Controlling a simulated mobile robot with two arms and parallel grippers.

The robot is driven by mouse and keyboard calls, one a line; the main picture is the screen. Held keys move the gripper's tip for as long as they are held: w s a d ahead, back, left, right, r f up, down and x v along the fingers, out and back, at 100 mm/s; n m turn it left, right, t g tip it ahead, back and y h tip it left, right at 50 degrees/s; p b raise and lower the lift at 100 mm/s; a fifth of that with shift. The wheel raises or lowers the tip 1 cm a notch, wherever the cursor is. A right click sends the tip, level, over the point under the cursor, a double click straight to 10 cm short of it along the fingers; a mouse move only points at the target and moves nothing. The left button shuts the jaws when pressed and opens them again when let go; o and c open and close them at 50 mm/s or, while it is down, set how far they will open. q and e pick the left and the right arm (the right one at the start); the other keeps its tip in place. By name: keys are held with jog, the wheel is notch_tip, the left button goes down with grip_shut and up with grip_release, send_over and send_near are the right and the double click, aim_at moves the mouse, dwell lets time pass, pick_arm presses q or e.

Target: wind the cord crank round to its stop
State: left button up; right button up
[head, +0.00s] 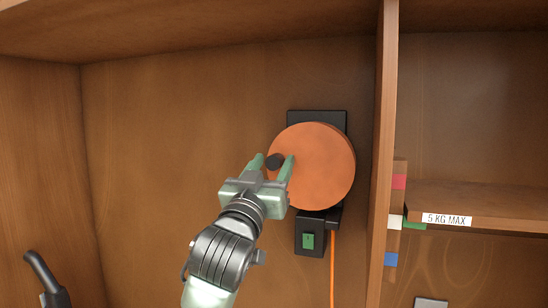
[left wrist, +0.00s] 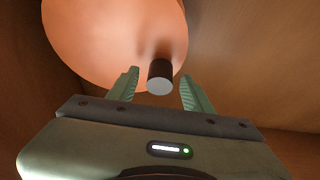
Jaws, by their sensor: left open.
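The cord crank is an orange disc (head: 318,165) on a black plate (head: 317,117) fixed to the wooden back panel. A short dark knob (head: 275,161) stands out from the left part of the disc. My left gripper (head: 273,160) is open, with its two green fingers on either side of the knob. In the left wrist view the knob (left wrist: 159,76) shows between the fingertips, with a gap to each finger. The disc (left wrist: 110,40) fills the upper left there. An orange cord (head: 332,265) hangs below the disc. My right gripper is not in view.
A black box with a green switch (head: 308,241) sits under the disc. A wooden upright (head: 382,150) stands close on the right, with a shelf labelled "5 KG MAX" (head: 446,219) beyond it. A dark handle (head: 43,272) is at lower left. The panel left of the disc is clear.

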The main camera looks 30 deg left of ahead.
pick_arm(q)
jog(key=shift+w+a+r, duration=0.1)
jog(key=shift+w+r, duration=0.1)
jog(key=shift+w, duration=0.35)
grip_shut()
dwell(1.1)
